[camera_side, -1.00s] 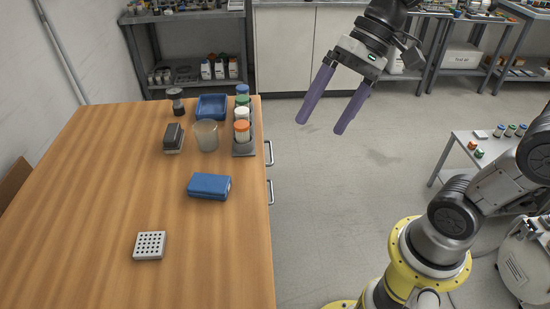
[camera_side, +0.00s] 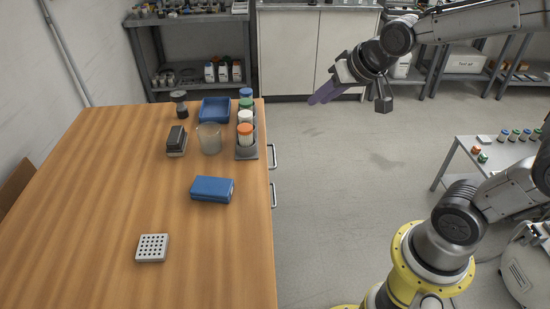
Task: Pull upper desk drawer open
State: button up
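The wooden desk (camera_side: 110,210) fills the left of the side view, with two metal handles on its right-hand face. One handle (camera_side: 273,156) is farther back and the other handle (camera_side: 273,195) is nearer. The drawer fronts are hidden below the desk edge, and I cannot tell which handle belongs to the upper drawer. No drawer visibly sticks out. My gripper (camera_side: 320,95) is in the air to the right of and beyond the handles, apart from both. Its purple fingers point left and slightly down and overlap in this view, so their gap is unclear. Nothing shows between them.
On the desk are a blue tray (camera_side: 215,110), a rack (camera_side: 247,152) with several capped jars, a clear beaker (camera_side: 209,138), a blue case (camera_side: 212,189) and a white perforated block (camera_side: 152,248). The floor (camera_side: 345,190) right of the desk is clear. A side table (camera_side: 465,150) stands at right.

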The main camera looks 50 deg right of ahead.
jog(key=w+d+f+m+t+h, duration=0.1)
jog(key=w+d+f+m, duration=0.2)
jog(key=w, duration=0.5)
jog(key=w+d+f+m+t, duration=0.1)
jog(key=w+d+f+m, duration=0.15)
jog(key=w+f, duration=0.35)
jog(key=w+d+f+m+t, duration=0.1)
jog(key=w+d+f+m, duration=0.1)
jog(key=w+d+f, duration=0.35)
jog(key=m+t, duration=1.2)
send_near(274, 156)
jog(key=x, duration=0.9)
jog(key=shift+w+d+f, duration=0.1)
jog(key=shift+w+d, duration=0.05)
jog(key=shift+w, duration=0.3)
